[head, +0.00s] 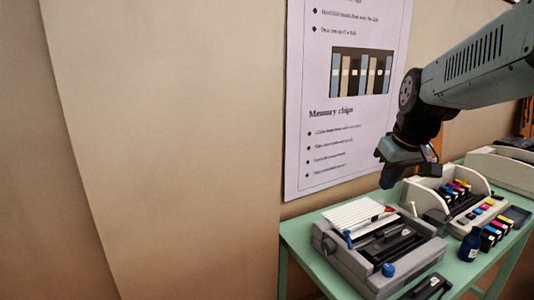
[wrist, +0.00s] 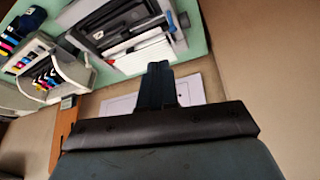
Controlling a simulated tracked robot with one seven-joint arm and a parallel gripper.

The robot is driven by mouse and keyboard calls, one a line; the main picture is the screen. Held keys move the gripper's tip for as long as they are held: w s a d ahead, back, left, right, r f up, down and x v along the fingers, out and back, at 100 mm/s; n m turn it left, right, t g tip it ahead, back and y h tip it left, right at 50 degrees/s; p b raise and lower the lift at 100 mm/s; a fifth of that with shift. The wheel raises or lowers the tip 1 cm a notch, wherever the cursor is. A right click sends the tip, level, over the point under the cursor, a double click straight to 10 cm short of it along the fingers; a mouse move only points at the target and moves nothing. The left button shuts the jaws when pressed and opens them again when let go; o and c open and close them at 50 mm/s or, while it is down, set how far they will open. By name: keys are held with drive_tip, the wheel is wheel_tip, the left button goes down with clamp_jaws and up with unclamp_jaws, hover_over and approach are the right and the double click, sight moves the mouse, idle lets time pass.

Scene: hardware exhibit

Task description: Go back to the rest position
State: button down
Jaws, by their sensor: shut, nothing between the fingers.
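My gripper (head: 388,178) is shut and empty. In the wrist view my gripper (wrist: 158,68) shows as dark closed fingers at the picture's middle. It touches nothing that I can see.
The green table (head: 296,232) holds a grey open machine (head: 345,264), a cream printer (head: 425,196) with coloured cartridges, and a dark blue bottle (head: 470,245). A white poster (head: 310,120) hangs on the wall behind. Left of the table is bare wall.

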drive_tip(key=s+a+m+t, duration=0.1)
drive_tip(key=s+a+m, duration=0.1)
drive_tip(key=s, duration=0.9)
drive_tip(key=shift+a, duration=0.7)
drive_tip(key=shift+s, duration=0.1)
